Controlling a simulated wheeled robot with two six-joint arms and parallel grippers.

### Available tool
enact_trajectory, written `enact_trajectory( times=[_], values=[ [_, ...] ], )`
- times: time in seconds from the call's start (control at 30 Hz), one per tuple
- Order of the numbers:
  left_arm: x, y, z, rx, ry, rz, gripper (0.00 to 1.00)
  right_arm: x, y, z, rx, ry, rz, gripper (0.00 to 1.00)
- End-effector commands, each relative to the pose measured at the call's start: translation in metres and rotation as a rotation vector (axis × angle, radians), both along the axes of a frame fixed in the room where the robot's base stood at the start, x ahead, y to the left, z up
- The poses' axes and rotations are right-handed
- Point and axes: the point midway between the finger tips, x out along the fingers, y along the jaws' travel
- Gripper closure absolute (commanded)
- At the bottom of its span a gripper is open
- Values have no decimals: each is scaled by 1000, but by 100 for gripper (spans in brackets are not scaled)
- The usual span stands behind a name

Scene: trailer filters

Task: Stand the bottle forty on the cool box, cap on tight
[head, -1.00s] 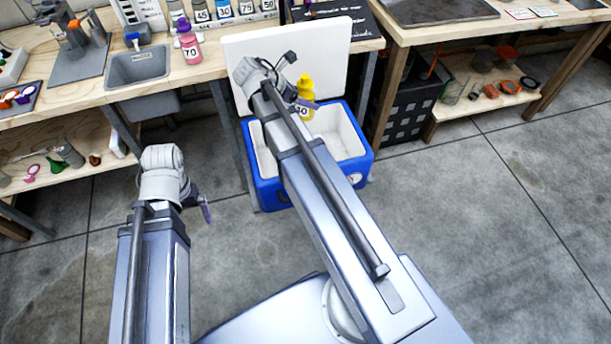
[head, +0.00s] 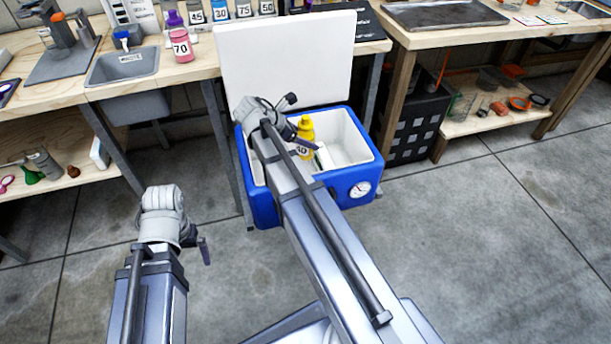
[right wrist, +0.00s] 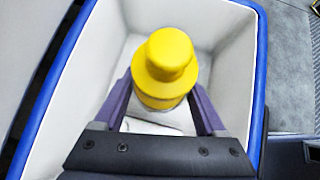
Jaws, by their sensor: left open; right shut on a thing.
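The yellow bottle forty (head: 306,130) has a yellow cap on it and is upright in the head view, part of its label showing. My right gripper (head: 312,146) is shut on its body. The right wrist view shows the bottle (right wrist: 165,65) from above between the purple fingers (right wrist: 160,103), inside the outline of the open cool box. I cannot tell whether its base touches anything or how tight the cap is. The cool box (head: 340,192) is blue with a white inside, and its white lid (head: 285,60) stands up behind. My left gripper (head: 204,246) is open and empty over the floor.
A white item (head: 322,158) lies inside the cool box near the bottle. A pink bottle seventy (head: 181,48) stands on the bench by the sink (head: 122,66). A black crate (head: 415,125) is right of the cool box. The floor at right is clear.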

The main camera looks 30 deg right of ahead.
Motion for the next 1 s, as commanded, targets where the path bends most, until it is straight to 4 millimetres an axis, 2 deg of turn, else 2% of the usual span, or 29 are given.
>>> enact_trajectory(
  times=[0.17, 0.43, 0.53, 0.77, 1.0],
  values=[
    [0, 0, -17, 2, -1, -1, 0, 0, 0, -17, -1, 0, 0, 100],
    [1, 1, -57, 5, -2, -4, 0, 0, 0, -57, -1, 1, 1, 100],
    [1, 1, -63, 4, -3, -6, 0, 0, 0, -63, -1, 1, 1, 100],
    [1, 1, -64, 3, -2, -7, 0, 0, 0, -64, -1, 1, 1, 100],
    [1, 0, -90, 1, -2, -11, 0, 0, 0, -90, -1, 0, 1, 100]
  ],
)
